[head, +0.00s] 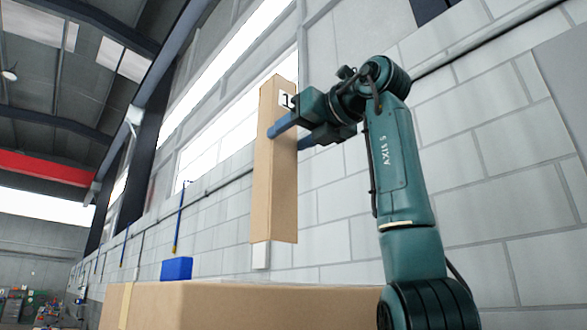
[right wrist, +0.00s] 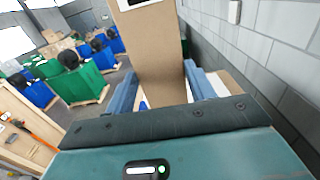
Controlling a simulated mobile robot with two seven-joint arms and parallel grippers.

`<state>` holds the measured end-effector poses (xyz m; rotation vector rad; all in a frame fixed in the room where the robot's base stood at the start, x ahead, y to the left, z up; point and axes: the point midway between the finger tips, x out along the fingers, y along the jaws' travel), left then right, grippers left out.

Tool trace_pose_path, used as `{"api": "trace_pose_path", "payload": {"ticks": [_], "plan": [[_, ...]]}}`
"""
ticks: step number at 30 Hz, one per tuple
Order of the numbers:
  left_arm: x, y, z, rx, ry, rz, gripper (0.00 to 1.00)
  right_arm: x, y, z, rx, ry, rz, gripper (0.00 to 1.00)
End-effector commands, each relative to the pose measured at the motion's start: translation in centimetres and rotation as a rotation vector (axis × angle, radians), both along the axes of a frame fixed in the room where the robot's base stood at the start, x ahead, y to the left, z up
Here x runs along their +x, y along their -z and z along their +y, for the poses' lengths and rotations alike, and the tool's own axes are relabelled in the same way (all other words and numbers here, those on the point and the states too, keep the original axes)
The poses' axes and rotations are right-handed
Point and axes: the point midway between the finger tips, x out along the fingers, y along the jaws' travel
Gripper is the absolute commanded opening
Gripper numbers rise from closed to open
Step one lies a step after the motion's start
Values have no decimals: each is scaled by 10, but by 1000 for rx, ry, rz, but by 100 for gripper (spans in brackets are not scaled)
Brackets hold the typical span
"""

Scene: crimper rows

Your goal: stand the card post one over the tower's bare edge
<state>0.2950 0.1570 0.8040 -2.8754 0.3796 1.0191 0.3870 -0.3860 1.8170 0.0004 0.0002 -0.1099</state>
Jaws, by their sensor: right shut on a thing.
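The card post one (head: 276,185) is a tall brown cardboard column with a white label reading 1 near its top. My right gripper (head: 284,136) is shut on its upper part and holds it upright. In the right wrist view the post (right wrist: 158,48) stands between the blue fingers (right wrist: 162,88). A broad cardboard top, seemingly the tower (head: 230,303), spans the bottom of the head view. The post's lower end shows above it, with a visible gap. Which edge of the tower is bare cannot be told. My left gripper is not in view.
A blue box (head: 177,268) shows just above the tower's left part; whether it rests there is unclear. A grey block wall (head: 340,235) runs close behind. The right wrist view shows green bins (right wrist: 82,83) and blue bins on pallets far below.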

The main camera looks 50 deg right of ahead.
Motion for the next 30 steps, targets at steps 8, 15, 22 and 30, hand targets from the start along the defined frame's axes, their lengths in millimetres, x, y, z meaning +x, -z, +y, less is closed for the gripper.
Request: {"api": "trace_pose_path", "payload": {"ticks": [8,15,22,30], "plan": [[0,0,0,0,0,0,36,0,25,0,0,1,-1,28],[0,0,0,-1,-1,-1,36,0,44,-1,-1,3,0,28],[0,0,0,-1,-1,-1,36,-1,61,0,0,1,-2,28],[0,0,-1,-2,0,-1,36,-1,61,0,0,1,-2,28]]}}
